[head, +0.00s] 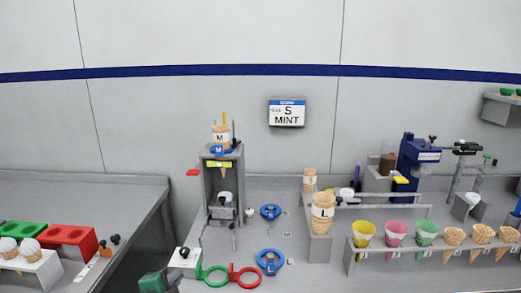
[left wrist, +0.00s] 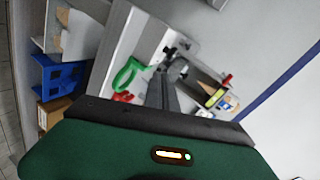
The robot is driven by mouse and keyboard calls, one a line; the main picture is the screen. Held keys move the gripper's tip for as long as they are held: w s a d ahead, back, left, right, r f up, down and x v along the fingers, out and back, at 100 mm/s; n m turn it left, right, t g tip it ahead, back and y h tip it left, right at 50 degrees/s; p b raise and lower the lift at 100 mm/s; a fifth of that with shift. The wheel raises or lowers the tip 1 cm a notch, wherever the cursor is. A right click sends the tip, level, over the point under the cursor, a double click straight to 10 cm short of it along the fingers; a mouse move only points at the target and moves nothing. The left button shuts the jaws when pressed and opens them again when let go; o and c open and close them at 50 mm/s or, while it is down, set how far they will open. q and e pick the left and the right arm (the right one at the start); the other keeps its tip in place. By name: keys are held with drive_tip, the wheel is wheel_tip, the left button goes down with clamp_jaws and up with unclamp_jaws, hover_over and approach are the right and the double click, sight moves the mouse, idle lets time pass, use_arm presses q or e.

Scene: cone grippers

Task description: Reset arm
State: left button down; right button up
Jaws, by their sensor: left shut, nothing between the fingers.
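My left gripper (head: 158,282) shows at the bottom edge of the head view, left of centre, as a green body partly cut off by the frame. In the left wrist view its dark fingers (left wrist: 162,92) are together, with nothing seen between them. My right gripper is not in view. A grey dispenser stand (head: 222,185) with a cone marked M on top stands beyond the left gripper. A green ring (head: 212,274) and a red ring (head: 245,275) lie just right of the gripper; the green ring also shows in the left wrist view (left wrist: 126,74).
A rack of cones (head: 440,250) and coloured cups stands at the right, with a blue machine (head: 412,157) behind. Blue rings (head: 270,262) lie mid-counter. A red tray (head: 72,238) is at far left. A sign (head: 286,113) reading S MINT hangs on the wall. A gap separates the two counters.

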use_arm(q)
drive_tip(key=s+d+f+n+g, duration=0.1)
drive_tip(key=s+f+n+g, duration=0.35)
drive_tip(key=s, duration=0.45)
drive_tip(key=s+d+f+n+g+y, duration=0.1)
drive_tip(key=s+f+n+g, duration=0.2)
drive_tip(key=s+f+n, duration=0.4)
drive_tip(key=s+d+f+n+g, duration=0.1)
drive_tip(key=s+f+n+g, duration=0.3)
drive_tip(key=s, duration=0.6)
drive_tip(key=w+p+v, duration=0.3)
drive_tip(key=p+v, duration=1.1)
drive_tip(key=shift+s+a+r, duration=0.15)
drive_tip(key=shift+a+r, duration=0.05)
drive_tip(key=shift+r, duration=0.25)
